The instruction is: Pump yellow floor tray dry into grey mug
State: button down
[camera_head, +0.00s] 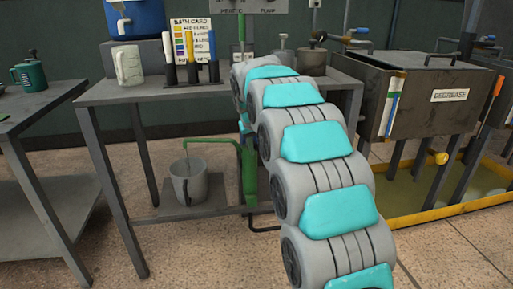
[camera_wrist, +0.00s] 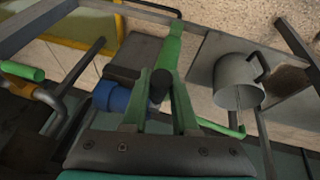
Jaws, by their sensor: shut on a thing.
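The yellow floor tray (camera_head: 440,212) lies on the floor at the right under the tanks, with dull yellow-green liquid in it. Its yellow edge also shows at the upper left of the wrist view (camera_wrist: 158,10). The grey mug (camera_head: 190,186) stands upright on a low board beneath the table, under the green pump's spout (camera_head: 208,139). The mug (camera_wrist: 236,88) is at the right in the wrist view; its contents are hidden. My gripper (camera_wrist: 160,95) is shut on the black knob (camera_wrist: 160,82) of the green pump handle. In the head view my arm hides the gripper.
A table (camera_head: 150,92) carries a measuring jug (camera_head: 129,66), a card with coloured markers and a dark pot (camera_head: 312,61). A grey tank marked DEGREASE (camera_head: 449,95) stands over the tray. Another table with a green mug (camera_head: 29,75) is at the left. Floor is clear at the front.

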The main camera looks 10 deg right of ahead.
jog(key=shift+f, duration=0.1)
notch_tip(320, 180, down, 10)
jog(key=t+b, duration=0.8)
jog(key=b, duration=0.6)
jog(key=shift+m, duration=0.3)
jog(key=c, duration=0.7)
grip_release()
jog(key=shift+w, duration=0.1)
